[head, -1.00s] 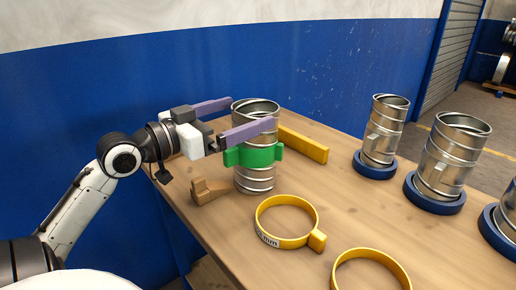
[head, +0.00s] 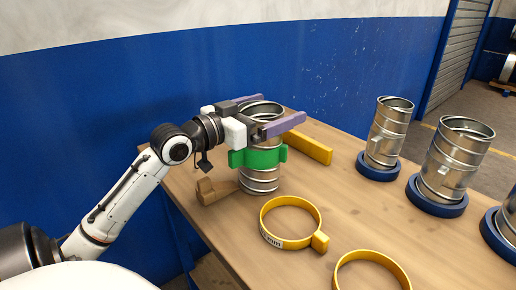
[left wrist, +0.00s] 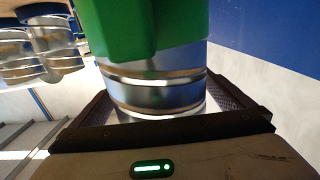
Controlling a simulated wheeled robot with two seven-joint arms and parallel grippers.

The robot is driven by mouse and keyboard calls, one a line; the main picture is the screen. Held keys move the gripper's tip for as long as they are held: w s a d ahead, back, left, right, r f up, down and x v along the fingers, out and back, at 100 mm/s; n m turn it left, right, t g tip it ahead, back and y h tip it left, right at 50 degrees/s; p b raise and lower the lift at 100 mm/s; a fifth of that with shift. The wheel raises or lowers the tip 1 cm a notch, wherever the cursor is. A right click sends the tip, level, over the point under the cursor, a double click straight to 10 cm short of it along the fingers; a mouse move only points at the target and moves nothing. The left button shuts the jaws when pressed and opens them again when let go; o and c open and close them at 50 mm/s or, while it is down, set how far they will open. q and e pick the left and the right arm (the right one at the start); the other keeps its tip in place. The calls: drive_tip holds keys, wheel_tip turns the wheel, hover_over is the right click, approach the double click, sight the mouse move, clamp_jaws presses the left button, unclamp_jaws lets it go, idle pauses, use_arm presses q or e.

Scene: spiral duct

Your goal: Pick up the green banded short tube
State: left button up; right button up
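The green banded short tube is an upright spiral metal duct (head: 260,182) with a green band (head: 258,158) around its middle, at the table's left end. My left gripper (head: 282,109) has its two purple fingers on either side of the tube's upper part, above the band. In the left wrist view the metal tube (left wrist: 155,95) and green band (left wrist: 145,28) fill the space between the fingers, close to the palm. The fingers are spread, and contact with the tube wall cannot be made out. My right gripper is not in view.
A wooden block (head: 212,190) sits left of the tube and a yellow bar (head: 308,148) behind it. Yellow rings (head: 290,243) (head: 372,256) lie in front. Several metal ducts (head: 388,135) stand in blue bases (head: 378,172) at the right. A blue wall (head: 90,130) is behind.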

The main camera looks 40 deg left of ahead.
use_arm(q)
drive_tip(key=shift+r, duration=0.1)
drive_tip(key=c, duration=1.7)
